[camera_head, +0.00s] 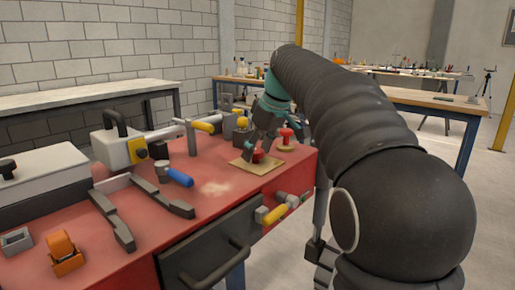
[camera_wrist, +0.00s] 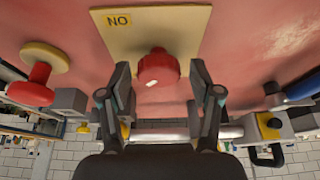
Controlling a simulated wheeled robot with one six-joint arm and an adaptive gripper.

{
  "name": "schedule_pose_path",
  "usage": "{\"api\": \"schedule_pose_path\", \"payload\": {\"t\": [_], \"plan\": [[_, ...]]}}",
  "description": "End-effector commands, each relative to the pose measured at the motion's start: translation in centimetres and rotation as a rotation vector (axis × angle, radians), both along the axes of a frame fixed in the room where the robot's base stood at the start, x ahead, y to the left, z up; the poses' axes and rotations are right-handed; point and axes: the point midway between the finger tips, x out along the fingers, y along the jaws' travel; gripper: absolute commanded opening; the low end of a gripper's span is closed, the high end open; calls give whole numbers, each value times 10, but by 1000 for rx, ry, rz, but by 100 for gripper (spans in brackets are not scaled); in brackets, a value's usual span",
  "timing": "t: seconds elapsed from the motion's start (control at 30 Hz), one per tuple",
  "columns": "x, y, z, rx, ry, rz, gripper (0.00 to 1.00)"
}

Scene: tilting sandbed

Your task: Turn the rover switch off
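A red knob (camera_wrist: 158,68) sits on a tan square plate (camera_wrist: 152,25) on the red bench top. A small yellow label (camera_wrist: 118,20) on the plate appears as "NO" in the wrist view. I take this knob to be the rover switch. My gripper (camera_wrist: 160,76) is open, with one finger on each side of the knob and a visible gap to both. In the head view my gripper (camera_head: 262,143) points down over the plate (camera_head: 246,166), and the knob (camera_head: 258,156) is partly hidden by the fingers.
A second red knob on a round yellow base (camera_head: 286,137) stands close behind, to the right. A blue-handled tool (camera_head: 178,177), a grey and yellow box (camera_head: 122,148) and an orange block (camera_head: 65,254) lie to the left. A drawer with a black handle (camera_head: 217,262) is in front.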

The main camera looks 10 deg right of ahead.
Motion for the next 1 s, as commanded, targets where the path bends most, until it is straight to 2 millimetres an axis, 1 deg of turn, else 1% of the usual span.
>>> {"api": "schedule_pose_path", "payload": {"t": [0.3, 0.43, 0.57, 0.8, 0.9, 1.0], "plan": [[0, -1, 2, -1, -4, -2, 70], [-2, -3, 11, -1, -8, -3, 70], [-8, -8, 29, -1, -8, -4, 70], [-23, -19, 74, -1, -7, -4, 70], [-28, -23, 89, -1, -6, -3, 70], [-32, -25, 100, -1, -5, -2, 70]]}}
